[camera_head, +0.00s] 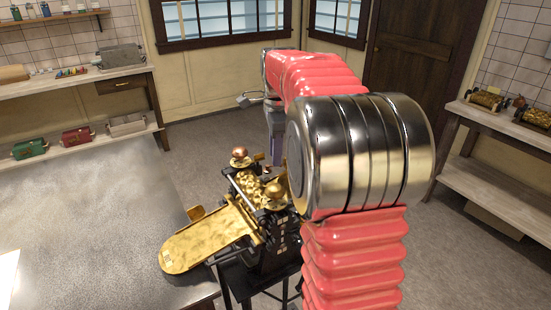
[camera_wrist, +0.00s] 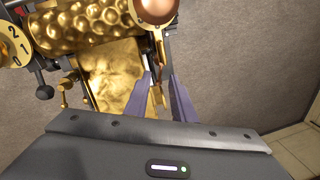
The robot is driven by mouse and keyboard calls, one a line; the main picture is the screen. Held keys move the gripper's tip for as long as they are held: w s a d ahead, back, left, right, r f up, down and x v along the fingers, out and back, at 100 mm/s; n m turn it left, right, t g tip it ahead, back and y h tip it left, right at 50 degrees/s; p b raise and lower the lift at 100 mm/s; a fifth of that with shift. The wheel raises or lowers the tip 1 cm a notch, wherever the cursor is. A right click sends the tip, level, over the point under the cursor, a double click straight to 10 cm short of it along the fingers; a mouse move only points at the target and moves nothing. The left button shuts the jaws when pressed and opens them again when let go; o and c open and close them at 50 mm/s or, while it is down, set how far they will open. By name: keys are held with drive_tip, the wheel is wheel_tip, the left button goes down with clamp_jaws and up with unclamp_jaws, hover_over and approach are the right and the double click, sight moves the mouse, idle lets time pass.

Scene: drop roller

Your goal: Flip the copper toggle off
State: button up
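The drop roller machine (camera_head: 262,205) is a black frame with bumpy gold rollers and a gold tray. A round copper knob (camera_head: 239,153) tops its far left side. In the wrist view a copper ball (camera_wrist: 155,8) shows at the top edge, with a narrow copper-toned piece (camera_wrist: 158,46) below it. I cannot tell which of these is the toggle. My gripper (camera_wrist: 160,77) has two purple fingers, apart, pointing at the machine's side just below that piece. A thin brass part shows between or behind them; contact is unclear. My gripper (camera_head: 276,160) is partly hidden in the head view.
A grey worktable (camera_head: 90,215) lies at left. The machine's gold tray (camera_head: 205,240) reaches over its edge. A numbered gold dial (camera_wrist: 14,45) is at left in the wrist view. Shelves with other rollers (camera_head: 490,100) stand at right. The floor behind is clear.

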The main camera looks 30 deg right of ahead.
drive_tip(key=shift+w+d+f, duration=0.1)
drive_tip(key=shift+w+f, duration=0.05)
drive_tip(key=shift+f, duration=1.1)
drive_tip(key=shift+c, duration=0.2)
clamp_jaws()
drive_tip(key=shift+d, duration=0.1)
